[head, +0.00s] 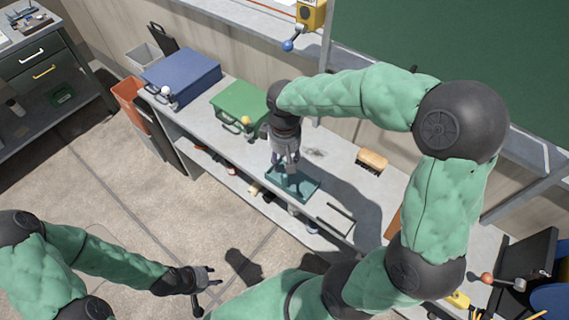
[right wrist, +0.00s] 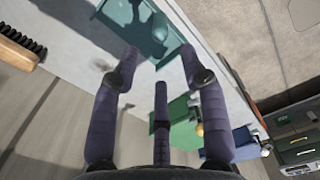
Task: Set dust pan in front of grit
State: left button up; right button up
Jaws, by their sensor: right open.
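The teal dust pan (head: 311,194) lies on the grey bench; it also shows at the top of the right wrist view (right wrist: 115,14). A lighter teal raised part, perhaps its handle, stands within it. My right gripper (head: 287,170) points down over the pan's back-left part in the head view. Its fingers (right wrist: 160,75) are spread with nothing between them, and the pan appears beyond their tips. A small dark smudge, likely the grit (head: 315,152), lies on the bench behind the pan. My left gripper (head: 208,282) is open and empty over the floor.
A wooden brush (head: 372,160) lies right of the smudge; it shows at the left of the wrist view (right wrist: 18,48). Green (head: 240,105) and blue (head: 182,74) cases stand left on the bench. A wall is behind. Bare bench lies between pan and brush.

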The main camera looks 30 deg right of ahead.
jog(key=shift+r, duration=0.35)
jog(key=s+a+f+m+y, duration=0.1)
jog(key=a+f+y, duration=0.1)
jog(key=a+f, duration=0.45)
jog(key=a+f+y, duration=0.1)
jog(key=a+f, duration=0.2)
jog(key=f, duration=0.7)
jog(key=s+a+f+m, duration=0.1)
jog(key=s+a+f, duration=0.1)
jog(key=s+f, duration=0.3)
jog(key=s+a+f+m+y, duration=0.1)
jog(key=s+a+f+m, duration=0.1)
jog(key=s+f, duration=0.3)
notch_tip(320, 180, down, 5)
jog(key=shift+s+a+r+m, duration=0.2)
jog(key=shift+a+m, duration=0.1)
jog(key=shift+a, duration=0.2)
jog(key=shift+c, duration=0.5)
